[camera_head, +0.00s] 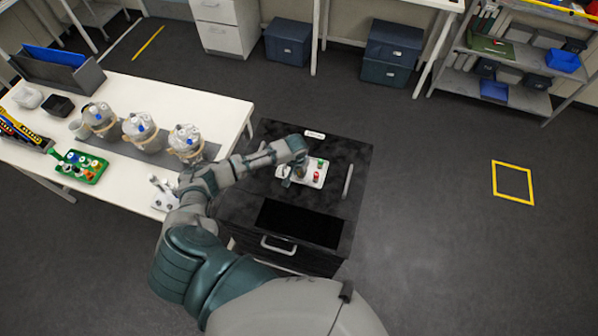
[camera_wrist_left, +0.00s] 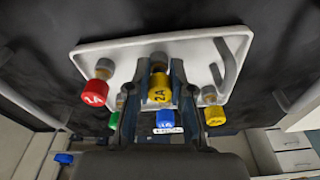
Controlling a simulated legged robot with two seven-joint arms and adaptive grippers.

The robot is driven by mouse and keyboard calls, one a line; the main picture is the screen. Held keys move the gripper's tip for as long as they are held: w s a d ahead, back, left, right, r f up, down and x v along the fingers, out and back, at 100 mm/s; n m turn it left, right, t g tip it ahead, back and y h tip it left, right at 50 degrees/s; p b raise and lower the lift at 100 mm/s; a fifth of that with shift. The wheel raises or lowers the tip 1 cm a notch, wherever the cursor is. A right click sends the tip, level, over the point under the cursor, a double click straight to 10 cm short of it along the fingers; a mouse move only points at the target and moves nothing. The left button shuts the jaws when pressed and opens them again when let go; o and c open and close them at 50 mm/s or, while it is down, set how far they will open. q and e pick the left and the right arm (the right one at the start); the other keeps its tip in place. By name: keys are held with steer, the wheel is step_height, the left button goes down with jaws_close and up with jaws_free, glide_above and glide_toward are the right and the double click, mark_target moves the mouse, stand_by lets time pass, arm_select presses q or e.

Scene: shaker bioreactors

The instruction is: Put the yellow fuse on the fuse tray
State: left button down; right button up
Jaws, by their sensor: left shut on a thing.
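The white fuse tray (camera_head: 309,182) sits on top of the black cabinet. It also shows in the left wrist view (camera_wrist_left: 120,54), with a raised handle at its right. My left gripper (camera_head: 299,168) is at the tray. In the wrist view its two fingers (camera_wrist_left: 157,100) are shut on a yellow fuse (camera_wrist_left: 158,88) marked 2A, which is upright at the tray. I cannot tell whether its base is seated. A red fuse (camera_wrist_left: 95,92), a green one (camera_wrist_left: 114,120), a blue one (camera_wrist_left: 166,116) and another yellow one (camera_wrist_left: 215,115) are around it. My right gripper is out of view.
The white table (camera_head: 200,99) at left holds several lidded vessels (camera_head: 140,131), a green tray (camera_head: 81,167) of small parts and a small white rack (camera_head: 163,196). The floor to the right is clear.

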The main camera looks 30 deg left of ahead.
arm_select(q)
steer(key=shift+s+d+f, duration=0.1)
steer(key=shift+s+f, duration=0.1)
steer(key=shift+f, duration=0.05)
steer(key=c, duration=1)
jaws_free()
steer(key=shift+f, duration=0.1)
steer(key=shift+o, duration=0.2)
steer(key=shift+w, duration=0.2)
step_height(320, 180, up, 12)
steer(key=s, duration=0.1)
steer(key=shift+s+f, duration=0.15)
